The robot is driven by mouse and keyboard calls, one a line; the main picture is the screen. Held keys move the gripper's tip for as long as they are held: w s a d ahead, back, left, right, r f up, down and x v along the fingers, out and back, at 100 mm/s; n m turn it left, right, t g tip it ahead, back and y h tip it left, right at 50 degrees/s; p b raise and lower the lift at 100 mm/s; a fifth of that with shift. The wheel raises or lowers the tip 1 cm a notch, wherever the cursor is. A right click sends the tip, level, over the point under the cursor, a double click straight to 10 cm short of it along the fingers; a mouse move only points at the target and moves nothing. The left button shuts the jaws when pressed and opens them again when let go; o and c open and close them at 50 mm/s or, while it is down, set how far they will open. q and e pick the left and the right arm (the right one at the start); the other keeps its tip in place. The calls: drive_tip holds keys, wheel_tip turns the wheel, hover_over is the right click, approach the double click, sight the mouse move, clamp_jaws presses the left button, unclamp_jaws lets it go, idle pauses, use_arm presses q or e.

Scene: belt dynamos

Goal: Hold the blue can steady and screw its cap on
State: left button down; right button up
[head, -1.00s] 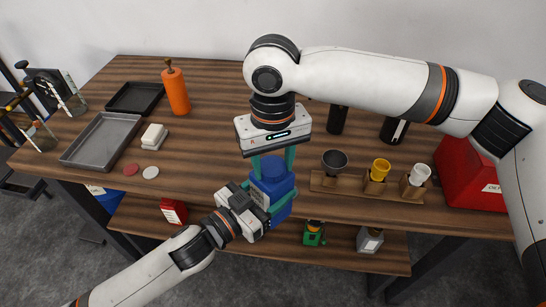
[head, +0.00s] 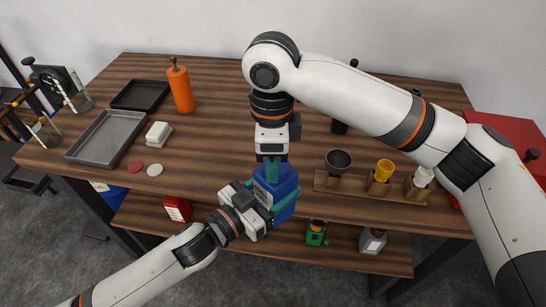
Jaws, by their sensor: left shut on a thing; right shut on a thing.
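The blue can (head: 284,184) is held upright in front of the table's front edge. My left gripper (head: 270,205) is shut around the can's body from the lower left, its teal fingers on the sides. My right gripper (head: 269,173) points straight down above the can, its teal fingers closed at the can's top. The cap is hidden between these fingers, so I cannot see how it sits on the can's neck.
A wooden rack (head: 340,187) with a dark funnel (head: 339,160) and a yellow cup (head: 383,170) stands to the right. An orange bottle (head: 180,90), grey tray (head: 105,138) and white block (head: 159,132) are on the left. A lower shelf (head: 270,243) holds several containers.

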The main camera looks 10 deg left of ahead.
drive_tip(key=shift+m, duration=0.5)
drive_tip(key=o, duration=1)
drive_tip(key=shift+r, duration=0.1)
drive_tip(key=shift+r, duration=2.2)
drive_tip(key=shift+c, duration=0.3)
